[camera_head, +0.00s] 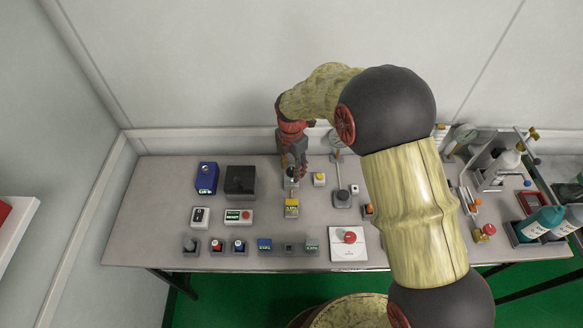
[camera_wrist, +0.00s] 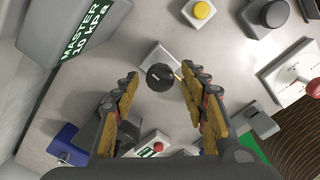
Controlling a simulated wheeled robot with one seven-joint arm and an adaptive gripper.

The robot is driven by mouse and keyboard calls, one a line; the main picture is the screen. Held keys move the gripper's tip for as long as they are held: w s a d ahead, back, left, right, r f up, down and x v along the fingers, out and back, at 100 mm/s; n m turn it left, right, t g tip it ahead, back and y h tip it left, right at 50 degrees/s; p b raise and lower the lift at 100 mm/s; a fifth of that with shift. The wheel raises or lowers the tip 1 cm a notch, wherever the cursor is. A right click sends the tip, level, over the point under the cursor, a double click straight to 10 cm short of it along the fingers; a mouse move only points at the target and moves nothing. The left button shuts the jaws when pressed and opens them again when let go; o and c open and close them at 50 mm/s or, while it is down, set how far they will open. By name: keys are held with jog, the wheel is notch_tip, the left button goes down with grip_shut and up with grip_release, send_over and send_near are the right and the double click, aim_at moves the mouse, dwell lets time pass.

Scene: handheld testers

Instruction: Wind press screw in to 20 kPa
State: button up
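A round black knob (camera_wrist: 160,78) with a small pale mark sits on a white base (camera_wrist: 150,55) in the wrist view. I take it for the press screw. My gripper (camera_wrist: 158,75) is open, with one finger on each side of the knob. Gaps show between fingers and knob, and I cannot tell the height difference. In the head view my gripper (camera_head: 292,174) points down at the back middle of the table, hiding most of the knob.
A yellow button box (camera_head: 319,179) and a black round base (camera_head: 342,199) stand to the right. A black box (camera_head: 240,180) and a blue box (camera_head: 206,177) stand to the left. My arm covers the table's right-middle part.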

jog(key=c, duration=1)
jog(key=shift+m, duration=0.3)
